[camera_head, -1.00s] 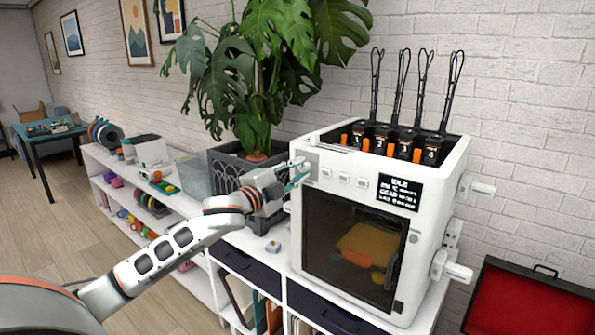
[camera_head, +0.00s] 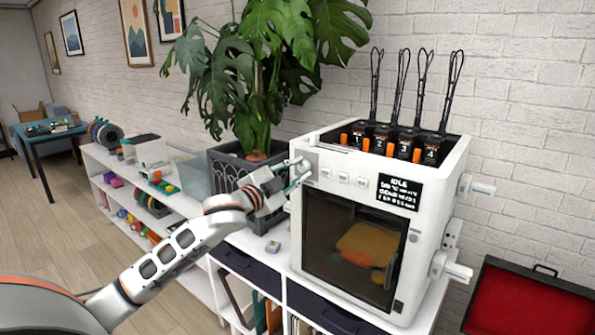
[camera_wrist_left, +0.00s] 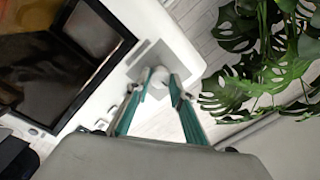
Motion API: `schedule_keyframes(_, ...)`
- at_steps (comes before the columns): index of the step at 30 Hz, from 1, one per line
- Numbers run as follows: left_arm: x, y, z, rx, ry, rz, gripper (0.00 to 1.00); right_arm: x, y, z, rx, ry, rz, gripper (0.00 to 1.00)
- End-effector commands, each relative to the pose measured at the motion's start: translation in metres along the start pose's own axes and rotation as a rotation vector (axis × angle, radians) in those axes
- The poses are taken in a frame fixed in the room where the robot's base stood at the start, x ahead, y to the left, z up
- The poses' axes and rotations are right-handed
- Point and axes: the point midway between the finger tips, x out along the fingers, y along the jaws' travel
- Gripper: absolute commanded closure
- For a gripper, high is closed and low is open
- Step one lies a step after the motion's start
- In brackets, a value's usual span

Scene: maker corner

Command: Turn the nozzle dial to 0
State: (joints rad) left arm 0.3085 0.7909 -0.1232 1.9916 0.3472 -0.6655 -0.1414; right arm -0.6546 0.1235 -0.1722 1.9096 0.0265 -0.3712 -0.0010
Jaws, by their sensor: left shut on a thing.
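The white printer (camera_head: 296,248) stands on the shelf unit, with a dark display (camera_head: 399,192) that reads IDLE above smaller blurred lines. A grey square plate sits at the upper left of its front, and a pale round dial (camera_wrist_left: 158,76) shows on it in the left wrist view. My left gripper (camera_head: 301,170) reaches this corner from the left. Its teal-lined fingers (camera_wrist_left: 160,84) are shut on the dial. The fingers hide most of the dial, and I cannot read its marking. My right gripper is not in view.
Several small buttons (camera_head: 343,177) sit right of the dial. Numbered black units (camera_head: 381,139) with cable loops stand on top. White parts (camera_head: 478,187) stick out of the printer's right side. A potted plant (camera_head: 256,159) stands close behind my left gripper. A red-lined case (camera_head: 525,305) lies at lower right.

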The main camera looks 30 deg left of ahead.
Motion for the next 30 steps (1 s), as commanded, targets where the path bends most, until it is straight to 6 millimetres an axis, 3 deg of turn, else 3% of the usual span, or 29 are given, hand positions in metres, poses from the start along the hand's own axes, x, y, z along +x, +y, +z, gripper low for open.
schedule_keyframes(3,0.0,0.0,0.0,-0.002,0.001,0.0,0.99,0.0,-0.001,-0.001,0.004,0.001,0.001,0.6)
schedule_keyframes(4,0.0,0.0,0.0,-0.002,0.001,0.0,0.73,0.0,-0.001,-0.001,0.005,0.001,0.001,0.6)
schedule_keyframes(6,0.0,0.0,0.0,-0.002,0.001,0.0,0.61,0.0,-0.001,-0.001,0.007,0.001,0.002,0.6)
schedule_keyframes(20,-0.007,0.001,0.0,0.0,0.001,0.001,0.61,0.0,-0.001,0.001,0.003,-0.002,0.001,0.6)
schedule_keyframes(30,-0.055,0.002,0.001,0.0,-0.001,0.003,0.61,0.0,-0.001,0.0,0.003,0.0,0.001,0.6)
